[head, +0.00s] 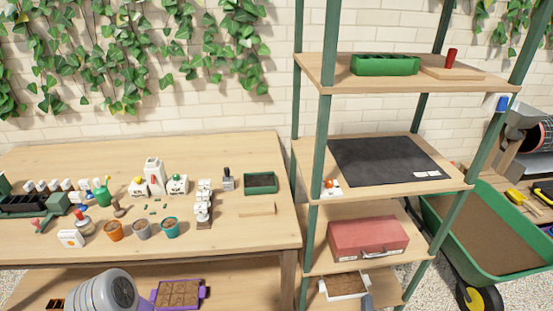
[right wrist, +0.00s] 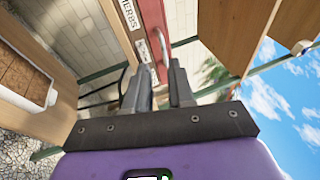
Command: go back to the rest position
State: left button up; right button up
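My right gripper (right wrist: 160,78) points at the shelf rack in the right wrist view. Its two dark fingers stand apart with nothing between them, and a red box (right wrist: 152,30) with a metal handle shows beyond the gap. In the head view a small grey part, seemingly the right gripper's tip (head: 367,301), shows at the bottom edge, beside the white soil tray (head: 346,286). Whether it touches the tray cannot be told. A rounded grey link of my arm is at the lower left of the head view.
The red box (head: 368,238) sits on a lower shelf of the green-posted rack (head: 320,160). The wooden table (head: 255,148) at left carries pots, bottles and a green tray (head: 261,182). A purple tray (head: 206,291) lies below it. A green wheelbarrow (head: 490,268) stands at right.

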jog(key=a+f+n+g+y+p, duration=0.1)
jog(key=a+n+g+y+p, duration=0.3)
jog(key=a+n+g+y, duration=1.05)
jog(key=s+a+r+n+g+h+p, duration=0.1)
jog(key=s+a, duration=0.4)
jog(key=s, duration=0.5)
jog(key=s+a+r+n+g+h+p, duration=0.1)
jog(key=s+a+r+n+g+h, duration=0.2)
jog(key=s+a, duration=0.3)
jog(key=s+g+h, duration=0.1)
jog(key=s, duration=0.4)
jog(key=shift+r+p, duration=0.35)
jog(key=shift+r, duration=0.05)
jog(key=shift+s+d+h, duration=0.15)
jog(key=shift+h, duration=0.1)
